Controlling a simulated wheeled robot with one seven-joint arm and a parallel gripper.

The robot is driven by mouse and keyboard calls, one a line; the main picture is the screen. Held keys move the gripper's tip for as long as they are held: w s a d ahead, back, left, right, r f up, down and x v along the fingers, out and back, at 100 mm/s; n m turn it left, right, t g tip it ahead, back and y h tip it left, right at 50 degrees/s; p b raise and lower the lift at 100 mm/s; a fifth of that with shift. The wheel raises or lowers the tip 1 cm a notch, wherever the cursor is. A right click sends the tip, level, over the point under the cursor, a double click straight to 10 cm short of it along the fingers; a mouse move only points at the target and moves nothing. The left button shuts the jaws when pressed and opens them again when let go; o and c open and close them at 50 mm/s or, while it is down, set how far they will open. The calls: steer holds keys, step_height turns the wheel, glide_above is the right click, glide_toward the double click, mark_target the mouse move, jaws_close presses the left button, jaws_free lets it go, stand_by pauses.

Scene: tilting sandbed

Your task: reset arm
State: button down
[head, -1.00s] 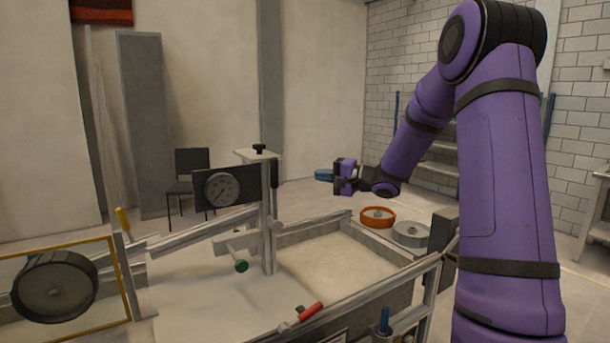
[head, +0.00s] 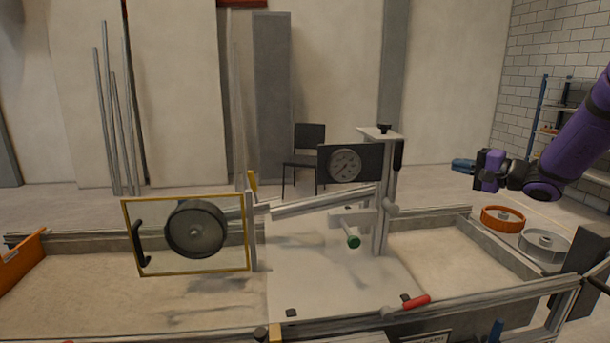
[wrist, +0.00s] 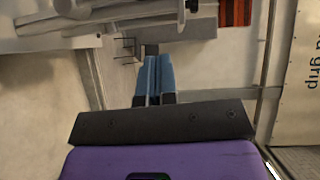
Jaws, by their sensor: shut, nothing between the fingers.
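My gripper (head: 463,166) is at the right of the head view, raised above the back right part of the sandbed. Its blue fingers point left and are closed together with nothing between them. The wrist view shows the same shut fingers (wrist: 153,78) in the middle, clear of everything around them. My purple arm enters from the right edge of the head view.
A chair (head: 304,155) stands behind.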

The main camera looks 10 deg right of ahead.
steer(key=s+a+r+n+g+h, duration=0.1)
steer(key=s+a+n+g, duration=0.3)
steer(key=s+a, duration=0.45)
steer(key=s+a+r+n+g, duration=0.2)
steer(key=s+a+g, duration=0.4)
steer(key=a, duration=0.4)
steer(key=s+d+n+t+h, duration=0.1)
steer(key=s+n+h, duration=0.3)
steer(key=s+h, duration=0.5)
steer(key=s, duration=1.1)
steer(key=shift+s, duration=0.4)
